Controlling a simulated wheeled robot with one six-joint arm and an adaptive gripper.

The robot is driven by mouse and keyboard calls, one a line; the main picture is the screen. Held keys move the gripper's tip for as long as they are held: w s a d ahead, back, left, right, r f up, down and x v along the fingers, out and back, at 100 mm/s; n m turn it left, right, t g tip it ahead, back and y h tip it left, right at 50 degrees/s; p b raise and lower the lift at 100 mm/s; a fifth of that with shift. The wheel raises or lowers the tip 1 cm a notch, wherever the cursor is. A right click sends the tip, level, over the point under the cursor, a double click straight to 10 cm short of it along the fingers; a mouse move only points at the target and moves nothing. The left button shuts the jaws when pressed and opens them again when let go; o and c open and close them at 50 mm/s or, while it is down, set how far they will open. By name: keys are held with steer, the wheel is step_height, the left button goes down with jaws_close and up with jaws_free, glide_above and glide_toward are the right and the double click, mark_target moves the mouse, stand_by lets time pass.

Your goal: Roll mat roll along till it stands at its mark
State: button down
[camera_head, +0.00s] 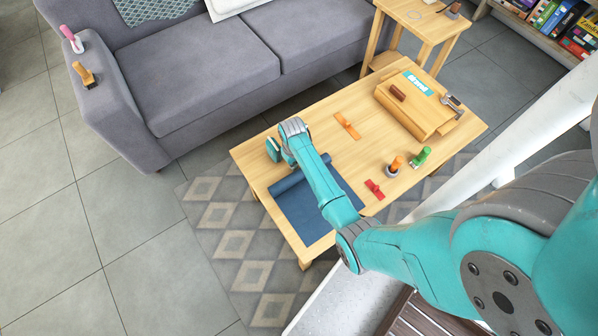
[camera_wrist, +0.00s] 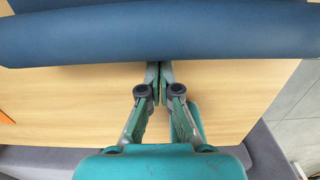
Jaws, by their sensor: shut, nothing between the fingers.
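The blue mat roll (camera_head: 286,183) lies across the wooden table, with a flat blue sheet (camera_head: 300,212) spread on its near side. In the wrist view the roll (camera_wrist: 160,30) crosses the top of the picture. My gripper (camera_wrist: 159,70) is shut and empty, with its fingertips low at the roll's edge; I cannot tell if they touch it. In the head view my arm hides the fingertips and the roll's middle. An orange strip (camera_head: 347,125) and a red piece (camera_head: 374,189) lie on the table; I cannot tell which, if either, is the mark.
The table (camera_head: 250,160) also carries a wooden box (camera_head: 418,110), an orange-topped cup (camera_head: 393,167) and a green item (camera_head: 420,157), all right of my arm. A grey sofa (camera_head: 210,80) stands behind. A patterned rug (camera_head: 225,215) lies beneath.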

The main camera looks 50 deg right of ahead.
steer(key=shift+f, duration=0.3)
steer(key=shift+r, duration=0.2)
stand_by(0.3)
steer(key=shift+s+a, duration=0.65)
steer(key=shift+s, duration=1.6)
steer(key=shift+s+a, duration=0.65)
steer(key=shift+s, duration=1.65)
steer(key=shift+s+a, duration=0.65)
steer(key=shift+s, duration=1.6)
steer(key=shift+s+a, duration=0.2)
steer(key=shift+s, duration=0.45)
steer(key=shift+s+a, duration=0.15)
steer(key=shift+s, duration=0.45)
steer(key=shift+w, duration=0.15)
steer(key=shift+w+d, duration=0.15)
steer(key=shift+w, duration=0.3)
steer(key=shift+r, duration=0.1)
step_height(320, 180, up, 8)
